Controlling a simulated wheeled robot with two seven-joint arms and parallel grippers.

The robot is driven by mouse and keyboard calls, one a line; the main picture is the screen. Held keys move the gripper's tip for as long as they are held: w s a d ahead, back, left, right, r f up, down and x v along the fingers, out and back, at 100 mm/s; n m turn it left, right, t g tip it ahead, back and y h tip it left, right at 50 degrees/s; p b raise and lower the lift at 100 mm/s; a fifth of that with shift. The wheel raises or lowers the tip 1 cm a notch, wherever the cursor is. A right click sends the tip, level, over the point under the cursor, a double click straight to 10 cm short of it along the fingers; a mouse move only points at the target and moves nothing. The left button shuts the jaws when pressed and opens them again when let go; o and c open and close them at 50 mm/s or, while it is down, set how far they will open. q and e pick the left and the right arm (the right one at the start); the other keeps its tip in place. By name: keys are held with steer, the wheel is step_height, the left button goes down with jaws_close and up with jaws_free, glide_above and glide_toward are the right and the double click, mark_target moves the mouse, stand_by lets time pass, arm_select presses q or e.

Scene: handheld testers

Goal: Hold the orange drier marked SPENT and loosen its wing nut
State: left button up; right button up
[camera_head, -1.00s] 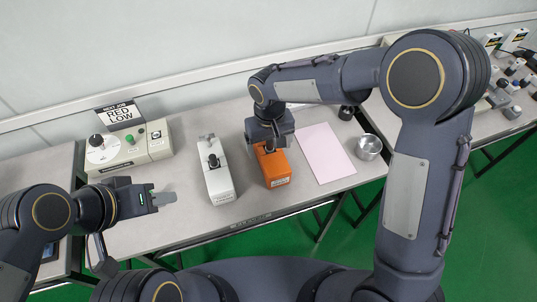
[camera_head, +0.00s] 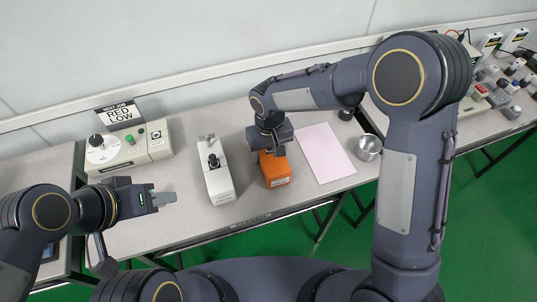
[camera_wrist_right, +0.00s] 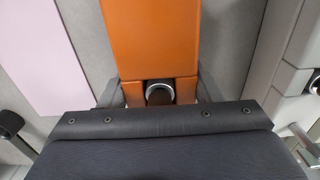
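The orange drier (camera_head: 277,172) stands on the table in the head view, with a small pale label on its near face, too small to read. My right gripper (camera_head: 268,151) is over its far end and hides its top there. In the right wrist view the orange body (camera_wrist_right: 155,40) lies between my two grey fingertips (camera_wrist_right: 158,92); whether they press on it is unclear. A dark round knob with a silver ring (camera_wrist_right: 160,93) shows in the drier's notch; the wing nut is not clearly seen. My left gripper (camera_head: 163,198) is empty, left of the white unit, its fingers seen edge-on.
A white unit (camera_head: 218,184) with a black knob stands left of the drier. A pink sheet (camera_head: 325,155) and metal cup (camera_head: 368,147) lie to the right. A tester (camera_head: 130,150) with a sign "NEXT JOB RED LOW" (camera_head: 119,115) stands at the back left.

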steer(key=c, duration=0.4)
steer(key=o, duration=1.1)
steer(key=shift+c, duration=0.2)
